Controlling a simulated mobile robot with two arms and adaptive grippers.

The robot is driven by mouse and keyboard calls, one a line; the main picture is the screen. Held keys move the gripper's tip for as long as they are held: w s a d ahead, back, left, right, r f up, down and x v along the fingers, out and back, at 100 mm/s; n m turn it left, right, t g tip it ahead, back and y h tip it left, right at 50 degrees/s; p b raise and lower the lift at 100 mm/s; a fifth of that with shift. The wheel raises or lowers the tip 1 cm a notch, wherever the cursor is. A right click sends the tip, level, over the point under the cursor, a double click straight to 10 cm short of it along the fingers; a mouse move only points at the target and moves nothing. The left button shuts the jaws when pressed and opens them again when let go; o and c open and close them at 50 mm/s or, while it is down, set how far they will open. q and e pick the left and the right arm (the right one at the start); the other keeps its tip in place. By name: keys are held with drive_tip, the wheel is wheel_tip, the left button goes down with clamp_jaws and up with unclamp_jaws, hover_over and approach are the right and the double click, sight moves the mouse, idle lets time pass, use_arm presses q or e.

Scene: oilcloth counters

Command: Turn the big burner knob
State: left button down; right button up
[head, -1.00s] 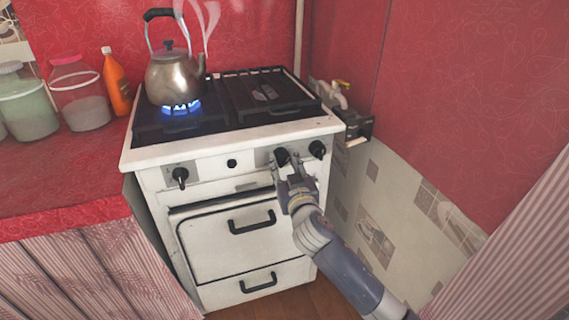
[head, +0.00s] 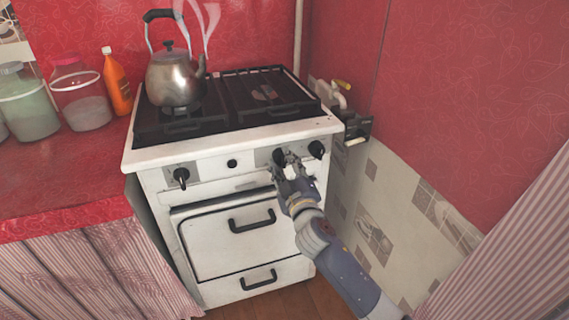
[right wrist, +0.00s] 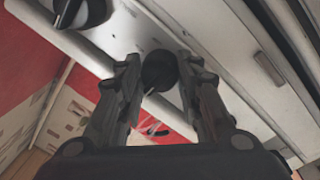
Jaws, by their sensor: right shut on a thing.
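The stove's front panel carries black knobs. My right gripper (head: 286,164) is at the right part of the panel, shut on the big burner knob (head: 279,154), which is partly hidden by the fingers. In the right wrist view the dark round knob (right wrist: 160,70) sits between the two fingers. Another black knob (head: 316,149) is just to the right of the gripper, and one more (head: 181,177) is at the panel's left. No flame shows under the kettle (head: 176,80). My left gripper is not in view.
The white stove (head: 225,246) has a black grate top (head: 265,95). A red counter (head: 62,190) at the left holds jars and an orange bottle (head: 117,82). A tiled wall (head: 385,200) stands close on the right. Steam rises from the kettle.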

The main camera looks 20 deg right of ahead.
drive_tip(key=shift+f, duration=0.1)
idle(0.3)
drive_tip(key=o, duration=1.1)
drive_tip(key=s, duration=1.2)
drive_tip(key=shift+a+f, duration=0.2)
drive_tip(key=shift+f, duration=0.15)
